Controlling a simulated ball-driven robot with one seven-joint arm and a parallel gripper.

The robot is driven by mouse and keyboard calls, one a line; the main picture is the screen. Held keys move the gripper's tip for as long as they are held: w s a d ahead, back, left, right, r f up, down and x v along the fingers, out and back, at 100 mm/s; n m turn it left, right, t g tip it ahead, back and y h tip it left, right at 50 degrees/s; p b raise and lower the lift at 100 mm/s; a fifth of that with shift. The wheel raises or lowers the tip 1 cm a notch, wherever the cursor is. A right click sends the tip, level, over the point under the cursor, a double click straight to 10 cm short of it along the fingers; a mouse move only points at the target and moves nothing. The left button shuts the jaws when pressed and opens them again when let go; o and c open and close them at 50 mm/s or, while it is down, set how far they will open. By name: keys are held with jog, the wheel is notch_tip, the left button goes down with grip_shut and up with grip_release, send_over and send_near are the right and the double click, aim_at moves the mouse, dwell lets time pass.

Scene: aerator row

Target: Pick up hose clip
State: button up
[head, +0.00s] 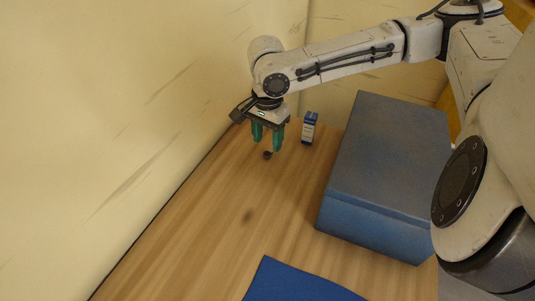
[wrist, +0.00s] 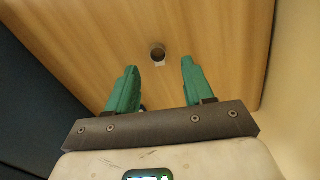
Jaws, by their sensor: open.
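A small dark ring-shaped piece, which looks like the hose clip (head: 267,155), lies on the wooden table near the far end, close to the cream wall. In the wrist view the hose clip (wrist: 158,48) shows as a round dark ring with a small pale tab, lying just beyond the fingertips and between their lines. My gripper (head: 268,146) points down above the table, its green fingers apart and empty. In the wrist view my gripper (wrist: 159,66) is open, and neither finger appears to touch the clip.
A small blue and white box (head: 309,128) stands right of my gripper. A large blue box (head: 380,170) fills the right side of the table. A blue flat thing (head: 300,283) lies at the near edge. Cream walls (head: 130,110) bound the left and back. The table's left middle is clear.

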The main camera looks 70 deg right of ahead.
aim_at(268, 152)
jog(key=shift+s+a+f, duration=0.1)
jog(key=shift+f, duration=1.75)
jog(key=shift+c, duration=0.5)
grip_shut()
